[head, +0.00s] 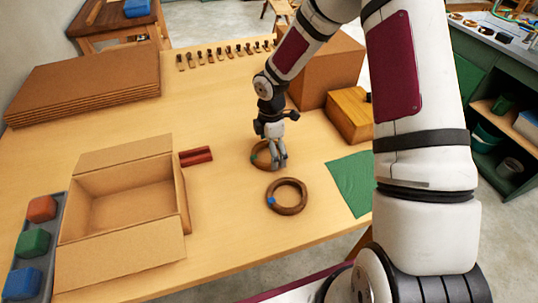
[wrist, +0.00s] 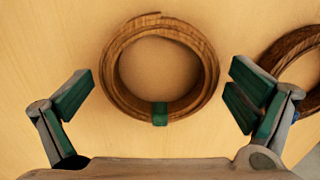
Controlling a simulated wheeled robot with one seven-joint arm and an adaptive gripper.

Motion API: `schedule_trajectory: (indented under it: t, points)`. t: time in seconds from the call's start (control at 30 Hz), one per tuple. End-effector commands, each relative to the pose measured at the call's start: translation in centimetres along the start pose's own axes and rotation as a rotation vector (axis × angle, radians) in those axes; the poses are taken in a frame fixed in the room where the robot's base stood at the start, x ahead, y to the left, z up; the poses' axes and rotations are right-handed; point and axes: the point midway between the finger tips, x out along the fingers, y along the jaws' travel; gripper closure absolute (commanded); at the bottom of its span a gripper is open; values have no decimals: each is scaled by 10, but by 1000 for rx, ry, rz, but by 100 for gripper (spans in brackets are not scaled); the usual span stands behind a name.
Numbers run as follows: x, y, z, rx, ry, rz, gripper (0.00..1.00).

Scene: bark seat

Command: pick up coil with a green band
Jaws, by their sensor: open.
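The coil with a green band (wrist: 208,75) is a brown ring lying flat on the wooden table. In the wrist view its green band is at the near side, between my fingers. In the head view the coil (head: 257,160) is partly hidden behind my gripper (head: 279,163). My gripper (wrist: 160,100) is open and empty, its fingers spread to either side of the coil's near part, apart from it in the wrist view. Another brown coil with a blue band (head: 298,208) lies nearer in the head view; its edge also shows at the right of the wrist view (wrist: 284,50).
An open cardboard box (head: 125,205) stands at left, with red bars (head: 196,156) beside it. A wooden block (head: 349,115) and large brown box (head: 335,65) stand behind right. A green cloth (head: 352,183) lies at right. Bare table separates the coils from the open box.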

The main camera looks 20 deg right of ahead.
Motion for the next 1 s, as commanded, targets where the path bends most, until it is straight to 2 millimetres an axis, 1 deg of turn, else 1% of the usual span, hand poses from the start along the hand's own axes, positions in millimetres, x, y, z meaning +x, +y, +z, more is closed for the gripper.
schedule_trajectory:
  t: [0.03,0.07,0.1,0.17,0.2,0.5,0.63,0.77,0.87,0.9,0.93,1.0]
  points:
    - [0,0,0,0,0,0,0]
    - [0,0,0,0,0,0,7]
    - [0,0,0,0,0,0,16]
    - [0,0,0,0,0,0,29]
    - [0,0,0,0,0,0,38]
    - [-1,0,0,0,0,0,39]
    - [-4,0,0,0,0,1,39]
    - [-14,1,0,0,0,2,39]
    - [-28,1,0,1,0,3,39]
    - [-35,1,1,1,-1,4,39]
    - [-38,-2,0,0,-1,1,39]
    - [-38,-20,-2,-2,-1,-3,39]
